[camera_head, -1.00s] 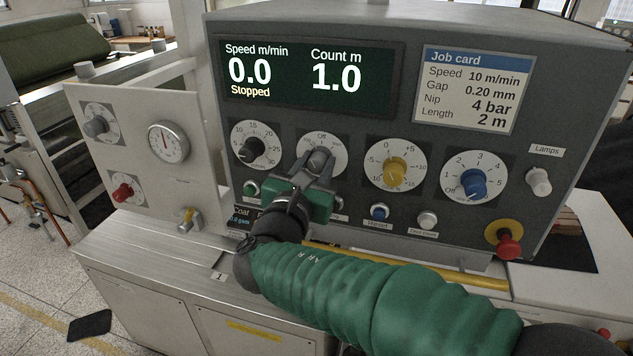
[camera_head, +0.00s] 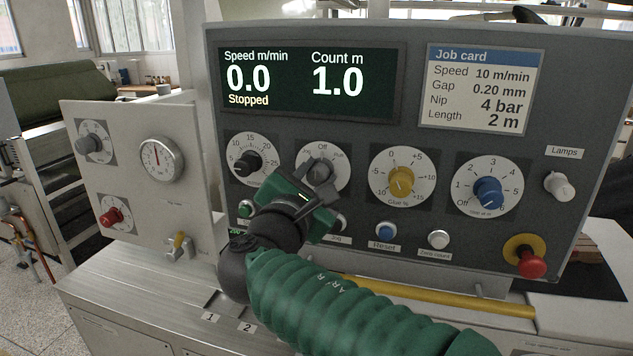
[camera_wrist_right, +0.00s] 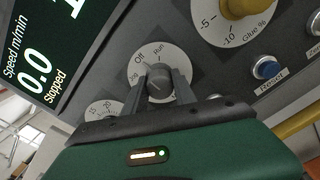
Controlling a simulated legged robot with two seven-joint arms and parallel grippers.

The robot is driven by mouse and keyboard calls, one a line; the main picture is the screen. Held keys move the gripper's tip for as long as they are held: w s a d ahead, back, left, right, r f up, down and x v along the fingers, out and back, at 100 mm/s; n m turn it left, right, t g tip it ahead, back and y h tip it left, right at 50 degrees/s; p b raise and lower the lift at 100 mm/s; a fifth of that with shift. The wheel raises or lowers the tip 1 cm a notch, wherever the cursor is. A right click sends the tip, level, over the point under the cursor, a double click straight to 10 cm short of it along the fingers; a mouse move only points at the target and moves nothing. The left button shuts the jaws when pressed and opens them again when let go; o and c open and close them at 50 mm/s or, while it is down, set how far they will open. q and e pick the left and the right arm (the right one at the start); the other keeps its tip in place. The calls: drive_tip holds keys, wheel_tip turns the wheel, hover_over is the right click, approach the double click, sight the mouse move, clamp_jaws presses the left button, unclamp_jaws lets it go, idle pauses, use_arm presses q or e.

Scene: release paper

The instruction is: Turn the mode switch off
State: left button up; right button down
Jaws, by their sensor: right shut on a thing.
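The mode switch (camera_head: 320,171) is a dark grey knob on a white dial marked Off at the top, with Jog on the left and Run on the right. It also shows in the right wrist view (camera_wrist_right: 160,84). My right gripper (camera_head: 317,176) reaches it from below and is shut on the knob, one finger on each side. The gripper's green body is tilted in the head view and covers the dial's lower part. I cannot tell clearly which mark the knob points to. My left gripper is not in view.
A black speed knob (camera_head: 247,163) is left of the switch, and a yellow glue knob (camera_head: 401,181) and blue knob (camera_head: 488,191) are to its right. Push buttons, including blue Reset (camera_head: 386,230), line the lower panel. A red emergency button (camera_head: 531,263) sticks out at lower right. The display (camera_head: 308,80) reads Stopped.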

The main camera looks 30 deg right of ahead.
drive_tip(key=shift+f, duration=0.1)
drive_tip(key=c, duration=1)
unclamp_jaws()
drive_tip(key=shift+w, duration=0.1)
drive_tip(key=b+v, duration=0.3)
drive_tip(key=v, duration=1.4)
drive_tip(key=shift+b, duration=0.3)
drive_tip(key=shift+d, duration=0.1)
